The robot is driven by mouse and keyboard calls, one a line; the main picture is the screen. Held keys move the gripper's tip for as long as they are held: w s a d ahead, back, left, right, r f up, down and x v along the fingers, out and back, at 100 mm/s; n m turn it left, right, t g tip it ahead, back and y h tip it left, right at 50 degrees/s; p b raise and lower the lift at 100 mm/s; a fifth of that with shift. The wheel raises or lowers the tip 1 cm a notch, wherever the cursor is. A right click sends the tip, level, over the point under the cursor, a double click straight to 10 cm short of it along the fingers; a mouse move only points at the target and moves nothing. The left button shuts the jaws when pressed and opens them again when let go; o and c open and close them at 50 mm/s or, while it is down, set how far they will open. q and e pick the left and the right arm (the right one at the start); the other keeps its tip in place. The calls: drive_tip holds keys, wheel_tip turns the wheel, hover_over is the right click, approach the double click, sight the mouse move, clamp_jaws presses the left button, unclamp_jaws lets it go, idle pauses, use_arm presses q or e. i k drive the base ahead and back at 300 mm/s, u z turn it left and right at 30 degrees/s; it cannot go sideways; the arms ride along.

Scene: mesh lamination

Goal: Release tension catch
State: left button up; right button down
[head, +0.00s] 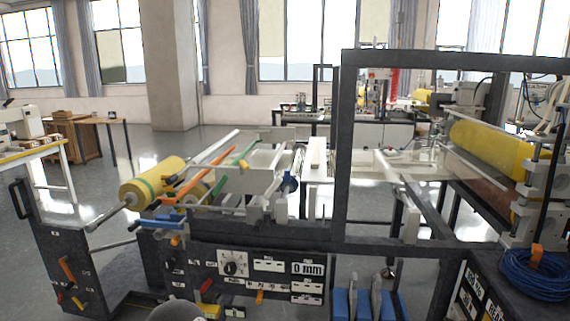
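A dark-framed laminating machine (270,247) fills the middle of the head view. No part is legibly marked as the tension catch. A red handle (207,286) and a small orange handle (260,297) are on the front panel. Neither gripper can be made out in the head view.
A dial (233,263) and a "0 mm" display (308,269) are on the front panel. A tall dark frame (347,150) stands at centre right. A larger yellow roll (490,150) and a blue cable coil (536,275) are at right.

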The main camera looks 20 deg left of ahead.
sight(243, 166)
drive_tip(key=u, duration=0.25)
drive_tip(key=i, duration=1)
drive_tip(key=u, duration=0.9)
